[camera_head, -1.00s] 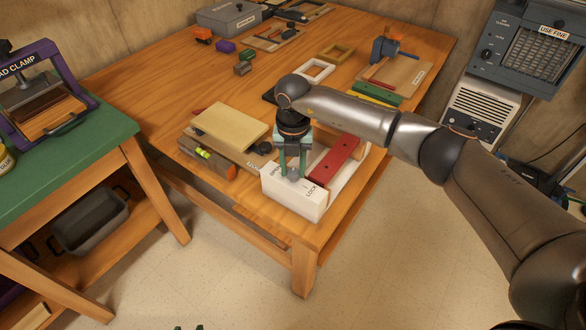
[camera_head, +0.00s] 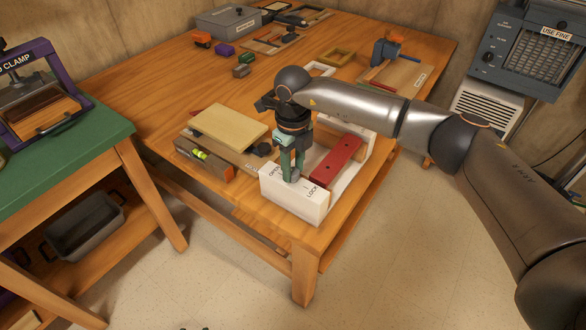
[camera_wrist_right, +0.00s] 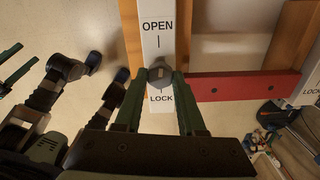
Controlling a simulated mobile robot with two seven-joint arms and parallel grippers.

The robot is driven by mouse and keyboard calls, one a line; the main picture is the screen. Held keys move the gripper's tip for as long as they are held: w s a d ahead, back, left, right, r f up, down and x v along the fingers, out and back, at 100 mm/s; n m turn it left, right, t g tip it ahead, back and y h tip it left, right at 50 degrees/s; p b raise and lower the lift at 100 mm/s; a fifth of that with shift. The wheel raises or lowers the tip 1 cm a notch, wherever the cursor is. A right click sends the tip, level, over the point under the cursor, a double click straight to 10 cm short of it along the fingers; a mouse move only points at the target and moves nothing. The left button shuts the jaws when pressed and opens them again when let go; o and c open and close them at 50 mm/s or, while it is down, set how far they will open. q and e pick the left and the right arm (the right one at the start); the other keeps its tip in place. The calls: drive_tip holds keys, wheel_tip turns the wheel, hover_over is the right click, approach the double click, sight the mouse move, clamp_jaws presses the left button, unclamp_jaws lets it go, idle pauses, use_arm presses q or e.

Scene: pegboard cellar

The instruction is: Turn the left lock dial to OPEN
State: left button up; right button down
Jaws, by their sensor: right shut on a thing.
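A white lock block (camera_head: 290,206), marked OPEN and LOCK, sits at the near corner of the wooden table. Its grey dial (camera_wrist_right: 160,74) lies between those two words in the right wrist view. My right gripper (camera_head: 290,174) points down and is shut on the dial, with one green finger on either side. The fingers hide part of the dial, and I cannot tell exactly where its pointer is. My left gripper (camera_wrist_right: 14,62) shows only in part at the left of the wrist view, its green fingers apart, away from the lock.
A red bar (camera_head: 336,158) lies just behind the block, beside a second white piece (camera_head: 358,144). A green bench (camera_head: 70,150) stands further left, with open floor between.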

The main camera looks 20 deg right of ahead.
sight(293, 171)
drive_tip(key=shift+n, duration=0.7)
drive_tip(key=shift+r, duration=0.1)
drive_tip(key=shift+w, duration=0.1)
drive_tip(key=c, duration=0.5)
unclamp_jaws()
wheel_tip(293, 171, up, 12)
drive_tip(key=shift+r, duration=0.2)
